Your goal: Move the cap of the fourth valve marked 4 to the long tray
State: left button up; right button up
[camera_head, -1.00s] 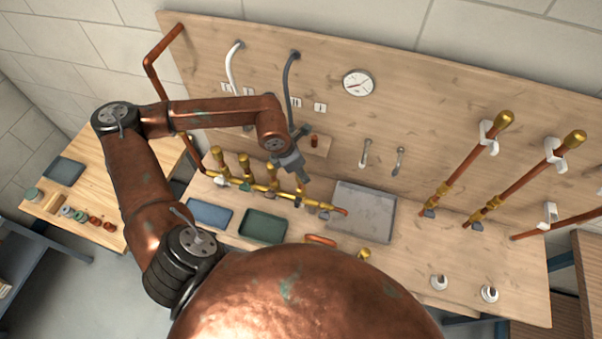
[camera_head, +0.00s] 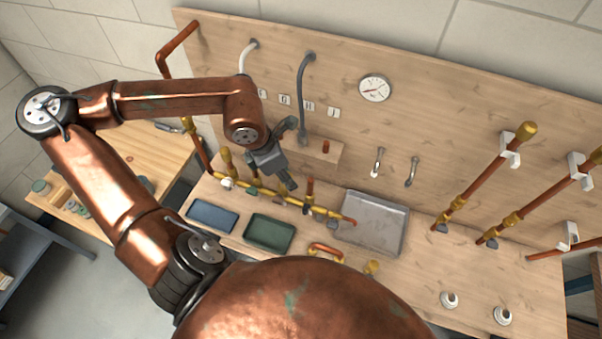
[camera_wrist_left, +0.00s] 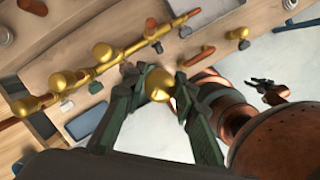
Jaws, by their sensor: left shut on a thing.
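The valve row is a brass manifold (camera_head: 265,190) on the bench. In the left wrist view the manifold (camera_wrist_left: 80,68) bears several brass caps, and a bare copper stub (camera_wrist_left: 150,27) stands at its right part. The stub (camera_head: 310,186) also shows in the head view. My left gripper (camera_head: 288,184) is above the manifold, left of the stub. In the wrist view its green fingers (camera_wrist_left: 162,92) are shut on a brass cap (camera_wrist_left: 158,84), apart from the manifold. A grey tray (camera_head: 373,222), a blue tray (camera_head: 212,217) and a green tray (camera_head: 270,233) lie on the bench.
A wooden block (camera_head: 330,150) stands against the back board, behind my gripper. A grey bent pipe (camera_head: 302,95) rises near my forearm. Long copper pipes with brass ends (camera_head: 487,170) lean at the right. Two white fittings (camera_head: 449,300) stand on the front right.

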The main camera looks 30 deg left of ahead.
pick_arm(q)
jog(key=s, duration=0.1)
jog(key=s+r, duration=0.1)
jog(key=s, duration=0.1)
jog(key=shift+a+r, duration=0.15)
jog(key=shift+a, duration=0.2)
jog(key=p, duration=0.4)
send_near(282, 186)
jog(key=shift+s+d, duration=0.1)
jog(key=shift+d, duration=0.3)
jog(key=shift+f, duration=0.2)
